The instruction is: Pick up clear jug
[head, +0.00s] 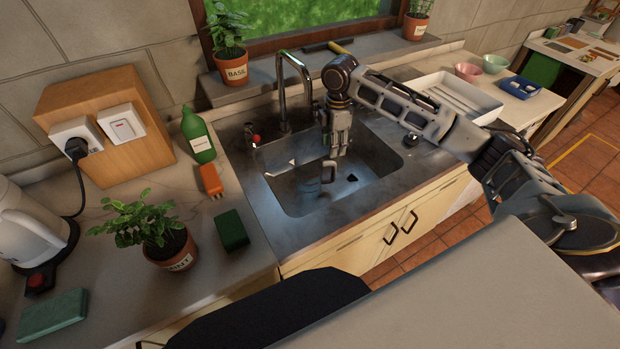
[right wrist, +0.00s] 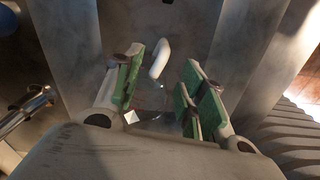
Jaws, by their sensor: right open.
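The clear jug (head: 312,184) stands in the sink basin, hard to make out against the grey metal, with its pale handle (head: 330,166) showing best. My right gripper (head: 336,154) points down into the basin, just above the jug's handle. In the right wrist view the right gripper (right wrist: 164,88) is open, with green pads on its fingers. The white handle (right wrist: 160,58) shows between and beyond the fingers, not gripped. The jug's body is nearly invisible there. My left gripper is not in view.
The tap (head: 283,92) rises behind the basin, left of my right arm. A white tray (head: 455,98) lies right of the sink.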

